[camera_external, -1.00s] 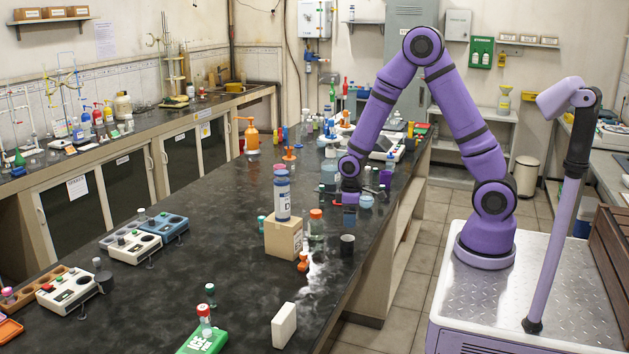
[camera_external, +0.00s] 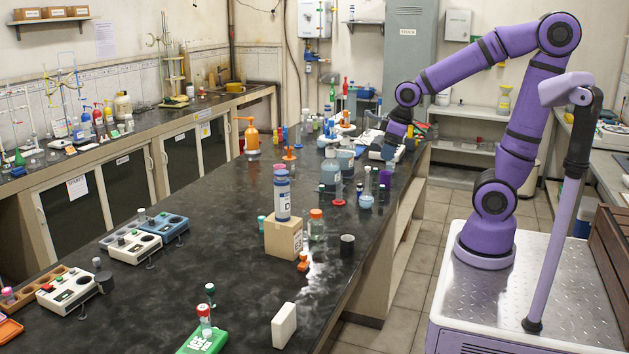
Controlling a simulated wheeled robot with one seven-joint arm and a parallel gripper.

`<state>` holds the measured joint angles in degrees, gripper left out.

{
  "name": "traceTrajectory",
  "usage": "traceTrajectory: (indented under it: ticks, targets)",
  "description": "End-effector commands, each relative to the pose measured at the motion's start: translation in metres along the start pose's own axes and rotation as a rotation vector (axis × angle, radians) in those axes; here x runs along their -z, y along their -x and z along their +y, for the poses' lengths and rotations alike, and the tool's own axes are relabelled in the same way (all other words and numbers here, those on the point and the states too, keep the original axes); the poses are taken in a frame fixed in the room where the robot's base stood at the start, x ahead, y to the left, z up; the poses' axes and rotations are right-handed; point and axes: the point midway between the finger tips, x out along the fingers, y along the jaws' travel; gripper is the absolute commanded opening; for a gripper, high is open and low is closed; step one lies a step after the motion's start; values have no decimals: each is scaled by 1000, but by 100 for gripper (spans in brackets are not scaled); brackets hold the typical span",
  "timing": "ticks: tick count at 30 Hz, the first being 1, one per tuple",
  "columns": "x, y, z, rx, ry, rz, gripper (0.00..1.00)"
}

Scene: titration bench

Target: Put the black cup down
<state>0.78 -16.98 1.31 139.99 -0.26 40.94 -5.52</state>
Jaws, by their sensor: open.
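The black cup (camera_external: 347,244) stands upright on the dark bench top, near its right edge, just right of an orange-capped jar. Nothing is holding it. My gripper (camera_external: 388,151) is open, farther back along the bench and above it, well apart from the cup. The fingertips are small and partly lost against the clutter behind them.
A cardboard box (camera_external: 283,237) with a blue-labelled bottle (camera_external: 282,196) on it stands left of the cup. The orange-capped jar (camera_external: 316,225) and a small orange piece (camera_external: 303,261) are close by. A white block (camera_external: 284,325) stands nearer the front. The bench (camera_external: 215,240) is clear at centre left.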

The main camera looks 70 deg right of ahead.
Motion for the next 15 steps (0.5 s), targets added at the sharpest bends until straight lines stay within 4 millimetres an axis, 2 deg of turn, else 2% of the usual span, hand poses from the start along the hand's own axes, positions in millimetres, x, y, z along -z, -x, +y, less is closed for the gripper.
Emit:
traceTrajectory:
  ticks: [1, 6, 12, 15]
  targets:
    - [-9, 16, -1, -3, -12, 27, 78]
    - [-40, 55, -3, -6, -51, 89, 78]
    - [-77, 86, -7, -4, -89, 150, 78]
    - [-89, 94, -8, -2, -101, 169, 78]
